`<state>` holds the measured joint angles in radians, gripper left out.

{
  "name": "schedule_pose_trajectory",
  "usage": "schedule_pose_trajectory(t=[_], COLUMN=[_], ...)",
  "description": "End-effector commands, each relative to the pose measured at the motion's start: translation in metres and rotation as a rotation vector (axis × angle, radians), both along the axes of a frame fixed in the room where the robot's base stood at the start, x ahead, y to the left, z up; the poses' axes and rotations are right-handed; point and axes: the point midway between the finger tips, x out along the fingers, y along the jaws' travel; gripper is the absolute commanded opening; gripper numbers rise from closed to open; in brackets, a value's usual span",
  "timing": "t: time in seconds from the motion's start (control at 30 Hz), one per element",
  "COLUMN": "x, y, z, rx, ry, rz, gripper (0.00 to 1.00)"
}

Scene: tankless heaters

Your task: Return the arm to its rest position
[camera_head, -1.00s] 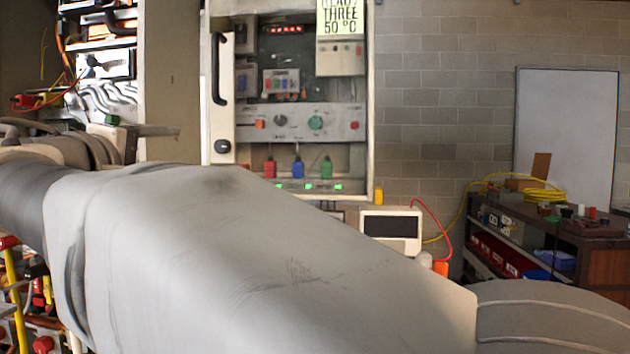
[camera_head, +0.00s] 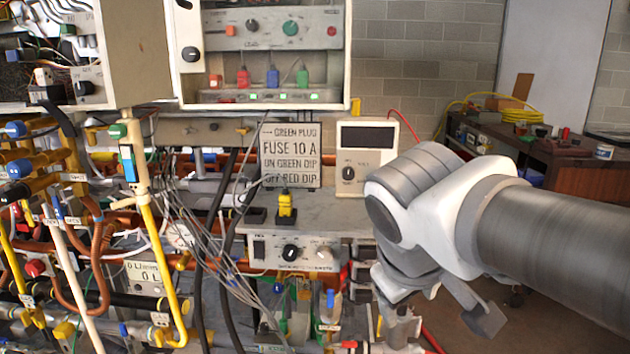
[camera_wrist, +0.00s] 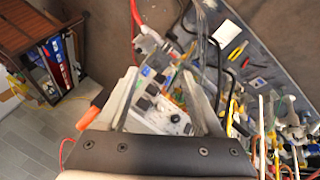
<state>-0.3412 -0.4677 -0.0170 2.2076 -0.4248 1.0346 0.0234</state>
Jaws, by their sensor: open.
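My arm (camera_head: 550,245) comes in from the right in the head view, with its wrist joints folded in front of the bench at centre right. The lower end of the hand is small and partly hidden there. In the wrist view my gripper (camera_wrist: 163,80) is open, with pale fingers on both sides and nothing held between them. A control box with black knobs (camera_wrist: 160,112) shows beyond the fingers, apart from them as far as I can tell.
A heater cabinet (camera_head: 270,45) stands at the back, with a fuse sign (camera_head: 290,155) and white meter (camera_head: 366,155) below it. Pipes and cables crowd the left. A brown shelf unit (camera_head: 590,180) stands at right, also in the wrist view (camera_wrist: 30,40). Some floor is clear.

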Motion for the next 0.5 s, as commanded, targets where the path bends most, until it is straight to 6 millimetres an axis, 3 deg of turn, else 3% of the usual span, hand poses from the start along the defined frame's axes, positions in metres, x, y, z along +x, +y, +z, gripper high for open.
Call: schedule_pose_trajectory(t=[0.1, 0.37, 0.5], x=[-0.034, -0.078, -0.077], y=[-0.015, -0.019, -0.017], z=[-0.022, -0.058, -0.024], rx=[0.154, 0.418, 0.424], ry=[-0.003, -0.057, -0.052], rz=[-0.129, -0.351, -0.349], gripper=[0.68, 0.68, 0.68])
